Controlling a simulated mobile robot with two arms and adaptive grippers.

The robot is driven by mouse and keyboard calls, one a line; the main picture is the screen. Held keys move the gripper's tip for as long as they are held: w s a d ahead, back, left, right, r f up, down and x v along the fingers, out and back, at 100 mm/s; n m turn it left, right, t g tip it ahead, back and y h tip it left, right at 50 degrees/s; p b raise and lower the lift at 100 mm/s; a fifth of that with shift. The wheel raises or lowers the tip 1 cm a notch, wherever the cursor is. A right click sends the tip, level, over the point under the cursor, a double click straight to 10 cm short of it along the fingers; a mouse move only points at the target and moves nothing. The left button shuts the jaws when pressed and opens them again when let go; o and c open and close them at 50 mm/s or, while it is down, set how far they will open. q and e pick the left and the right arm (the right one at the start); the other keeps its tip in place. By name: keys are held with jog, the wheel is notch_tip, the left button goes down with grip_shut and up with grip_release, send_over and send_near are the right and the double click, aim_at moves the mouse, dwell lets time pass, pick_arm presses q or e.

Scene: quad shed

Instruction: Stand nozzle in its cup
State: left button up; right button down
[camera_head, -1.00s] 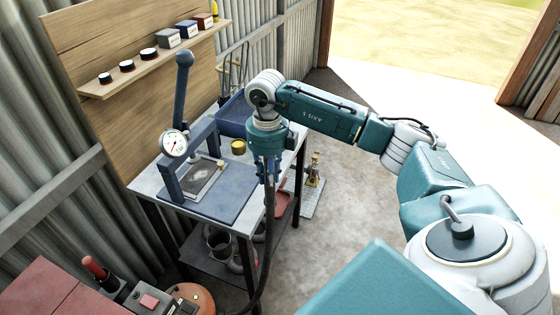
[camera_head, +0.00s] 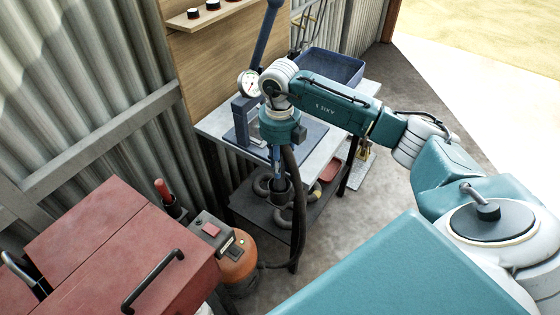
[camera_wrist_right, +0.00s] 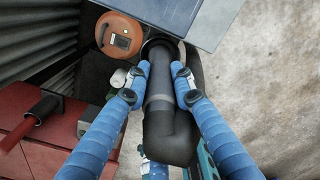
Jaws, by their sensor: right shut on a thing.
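My right gripper (camera_head: 279,178) points down just in front of the workbench's front edge. It is shut on a black nozzle (camera_wrist_right: 158,110), a thick tube with an elbow at the near end, held between the two blue fingers (camera_wrist_right: 160,85) in the wrist view. A black hose (camera_head: 299,215) runs from it down towards the orange canister (camera_head: 238,265). The nozzle's far end meets a dark round shape; I cannot tell if that is its own mouth or a cup. I cannot identify the nozzle's cup with certainty. My left gripper is out of view.
The workbench (camera_head: 215,126) carries a press with a dial gauge (camera_head: 249,84) and a blue bin (camera_head: 332,66). Dark rings lie on its lower shelf (camera_head: 245,202). A red chest (camera_head: 105,245) stands at front left, beside a red-handled thing (camera_head: 161,189). Floor at right is clear.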

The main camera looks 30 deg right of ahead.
jog(key=shift+f+b, duration=1.25)
jog(key=shift+f, duration=0.95)
jog(key=shift+f+b, duration=0.5)
jog(key=shift+f, duration=0.1)
jog(key=c, duration=1.7)
grip_release()
jog(key=shift+c, duration=0.2)
jog(key=shift+r+p, duration=3.7)
jog(key=shift+r, duration=1.85)
